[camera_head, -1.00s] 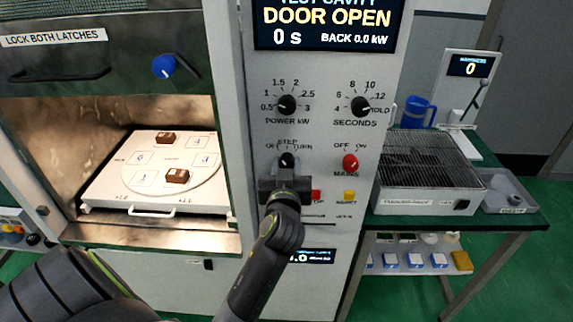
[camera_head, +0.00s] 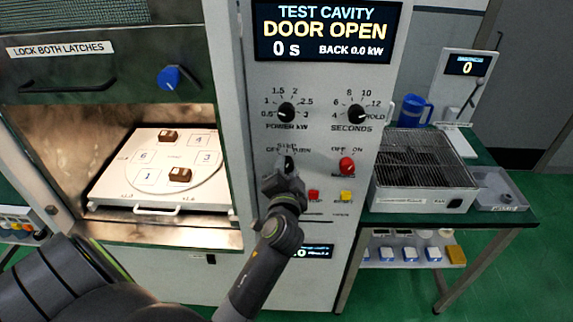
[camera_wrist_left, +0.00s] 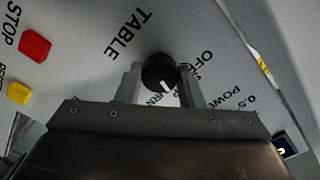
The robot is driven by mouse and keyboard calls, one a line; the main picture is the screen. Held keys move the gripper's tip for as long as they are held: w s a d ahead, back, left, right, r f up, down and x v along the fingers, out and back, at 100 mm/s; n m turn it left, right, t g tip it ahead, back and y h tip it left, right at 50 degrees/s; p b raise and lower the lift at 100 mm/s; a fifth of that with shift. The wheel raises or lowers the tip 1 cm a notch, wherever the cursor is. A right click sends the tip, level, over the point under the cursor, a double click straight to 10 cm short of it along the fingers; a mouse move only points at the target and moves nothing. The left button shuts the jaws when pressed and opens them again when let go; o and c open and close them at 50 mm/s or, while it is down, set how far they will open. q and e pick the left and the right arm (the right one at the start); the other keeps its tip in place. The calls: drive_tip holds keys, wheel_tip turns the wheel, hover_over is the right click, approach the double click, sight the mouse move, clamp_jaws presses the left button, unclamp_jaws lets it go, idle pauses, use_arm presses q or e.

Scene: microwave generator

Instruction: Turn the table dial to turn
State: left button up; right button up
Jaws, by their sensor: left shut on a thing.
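The table dial (camera_head: 285,162) is a small black knob with a white mark, on the grey panel below the power dial. Its labels OFF, STEP and TURN sit around its top. My left gripper (camera_head: 284,172) is at the dial from below. In the left wrist view the dial (camera_wrist_left: 158,70) sits between the two fingers of my left gripper (camera_wrist_left: 160,80), which are shut on it. Its white mark faces the gripper side, near the partly hidden TURN label; its exact setting is unclear. My right gripper is out of view.
The mains knob (camera_head: 347,166) is red, right of the dial. A red stop button (camera_head: 314,196) and yellow button (camera_head: 346,197) lie close to the gripper. The open cavity at left holds a white numbered turntable tray (camera_head: 130,198). The screen (camera_head: 325,32) reads DOOR OPEN.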

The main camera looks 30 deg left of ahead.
use_arm(q)
drive_tip(key=m+p, duration=0.2)
drive_tip(key=m, duration=0.3)
drive_tip(key=shift+r+m, duration=0.1)
drive_tip(key=shift+m, duration=0.3)
drive_tip(key=shift+p, duration=0.3)
drive_tip(key=o, duration=1)
drive_tip(key=shift+w, duration=0.1)
drive_tip(key=shift+f, duration=0.2)
